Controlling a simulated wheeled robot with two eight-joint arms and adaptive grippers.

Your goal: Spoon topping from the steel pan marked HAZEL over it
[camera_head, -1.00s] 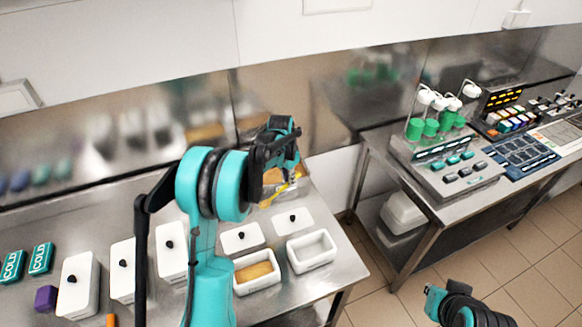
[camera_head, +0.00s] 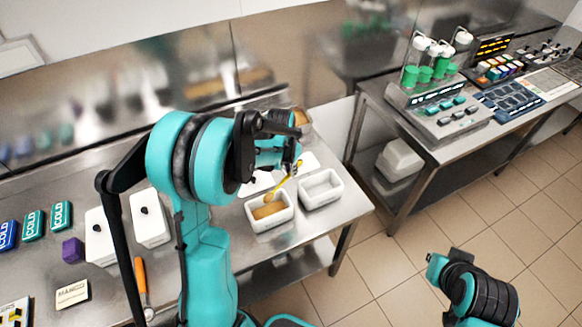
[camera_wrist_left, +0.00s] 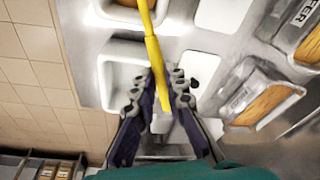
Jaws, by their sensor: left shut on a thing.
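My left gripper (camera_head: 294,164) is shut on a yellow spoon (camera_head: 286,181). The spoon slants down over a white tub (camera_head: 289,219) with tan contents (camera_head: 268,210). Its tip is at or just above them; I cannot tell whether it touches or carries anything. In the left wrist view, the spoon handle (camera_wrist_left: 154,55) lies between the fingers (camera_wrist_left: 158,82). A steel pan (camera_head: 303,119) shows behind the gripper. The left wrist view shows pans with orange-tan contents (camera_wrist_left: 268,103) at the right, one label ending in "FER". I cannot read HAZEL.
An empty white tub (camera_head: 320,188) stands right of the filled one. Lidded white tubs (camera_head: 150,220), a purple block (camera_head: 73,250), an orange-handled tool (camera_head: 141,275) and COLD packs (camera_head: 33,226) are at the left. A second steel bench (camera_head: 430,140) stands across a floor gap.

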